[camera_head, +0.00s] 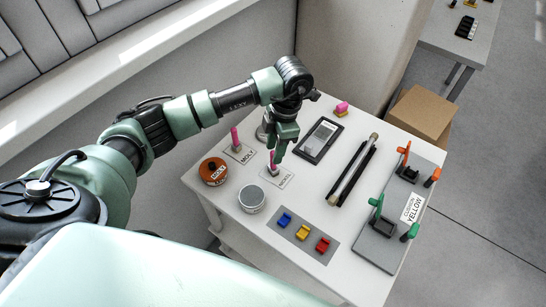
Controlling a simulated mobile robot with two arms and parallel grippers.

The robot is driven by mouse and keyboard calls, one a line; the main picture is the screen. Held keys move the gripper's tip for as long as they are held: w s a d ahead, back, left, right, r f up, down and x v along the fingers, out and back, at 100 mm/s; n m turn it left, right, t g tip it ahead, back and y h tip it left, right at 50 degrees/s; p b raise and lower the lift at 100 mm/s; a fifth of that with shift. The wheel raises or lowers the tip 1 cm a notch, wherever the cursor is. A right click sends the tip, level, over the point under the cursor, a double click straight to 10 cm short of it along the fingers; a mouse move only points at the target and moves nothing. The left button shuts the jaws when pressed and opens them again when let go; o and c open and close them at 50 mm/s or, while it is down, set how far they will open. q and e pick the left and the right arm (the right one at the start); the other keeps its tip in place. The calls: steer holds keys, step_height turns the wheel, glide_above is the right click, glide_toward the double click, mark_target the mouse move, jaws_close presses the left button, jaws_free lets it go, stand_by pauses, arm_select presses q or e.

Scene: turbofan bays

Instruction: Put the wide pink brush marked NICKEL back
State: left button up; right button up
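A pink brush (272,158) stands upright at the small card (285,181) that seems to read NICKEL, near the table's left side. My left gripper (277,164) points down right at this brush, and its green fingers hide part of it. I cannot tell whether the fingers are closed on the handle or only beside it. Another pink brush (235,138) stands upright at the card marked MOLY (247,157), to the left. My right gripper is not in view.
On the white table (315,183) are an orange-topped MOLY tin (213,172), a grey-lidded tin (251,197), a dark handheld device (318,140), a long rod in a black holder (353,172), a grey mat (289,242) with coloured blocks, and a fixture (378,250) marked YELLOW. A cardboard box (420,113) stands behind.

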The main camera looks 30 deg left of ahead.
arm_select(q)
step_height(320, 180, up, 8)
steer(key=w+d+b, duration=0.1)
steer(key=b, duration=0.1)
steer(key=shift+r, duration=0.2)
stand_by(0.9)
